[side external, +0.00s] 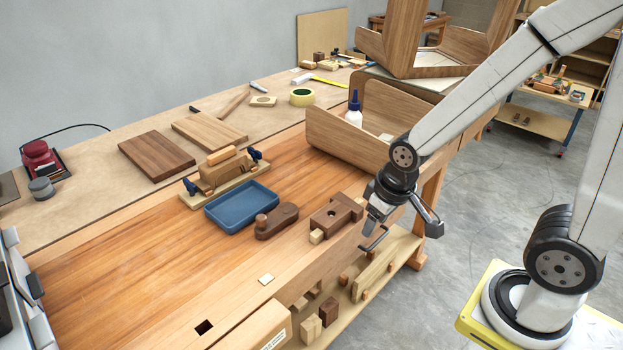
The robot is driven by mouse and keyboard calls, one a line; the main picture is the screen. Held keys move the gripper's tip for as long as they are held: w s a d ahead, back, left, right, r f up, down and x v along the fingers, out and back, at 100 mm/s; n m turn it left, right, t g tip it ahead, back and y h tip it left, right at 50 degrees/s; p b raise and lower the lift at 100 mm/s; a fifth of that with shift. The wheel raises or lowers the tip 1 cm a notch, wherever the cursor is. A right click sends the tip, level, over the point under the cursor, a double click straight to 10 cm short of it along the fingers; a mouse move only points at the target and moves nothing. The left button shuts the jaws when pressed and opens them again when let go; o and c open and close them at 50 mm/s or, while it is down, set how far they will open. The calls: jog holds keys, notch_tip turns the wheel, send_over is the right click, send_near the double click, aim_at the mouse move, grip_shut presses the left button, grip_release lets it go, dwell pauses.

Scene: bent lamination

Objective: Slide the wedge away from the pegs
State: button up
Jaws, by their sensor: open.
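My gripper (404,232) is open and empty, pointing down at the right front edge of the bench. Below it is a pale board (408,241) carrying a long pale wooden piece (377,263), which may be the wedge, though its taper is not clear. Short brown pegs (343,281) stand close beside this piece. Another peg (365,295) is at its near end. I cannot tell whether the piece touches the pegs. The fingers appear above and apart from it, and partly cover the view of its far end.
A dark block with a hole (336,215) and a dark rounded piece (277,221) lie on the bench beside a blue tray (241,205). Loose small blocks (311,328) lie nearer the camera. A curved wooden shell (345,148) stands behind. The bench's left front is mostly clear.

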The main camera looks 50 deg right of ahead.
jog(key=shift+d, duration=0.1)
jog(key=c, duration=0.6)
jog(key=shift+w+d, duration=0.2)
jog(key=shift+w, duration=0.05)
grip_shut()
jog(key=w+d+f+g, duration=0.2)
jog(key=w+d, duration=0.3)
jog(key=d, duration=0.6)
jog(key=shift+d+f+g, duration=0.2)
jog(key=shift+d+g, duration=0.05)
jog(key=shift+g, duration=0.05)
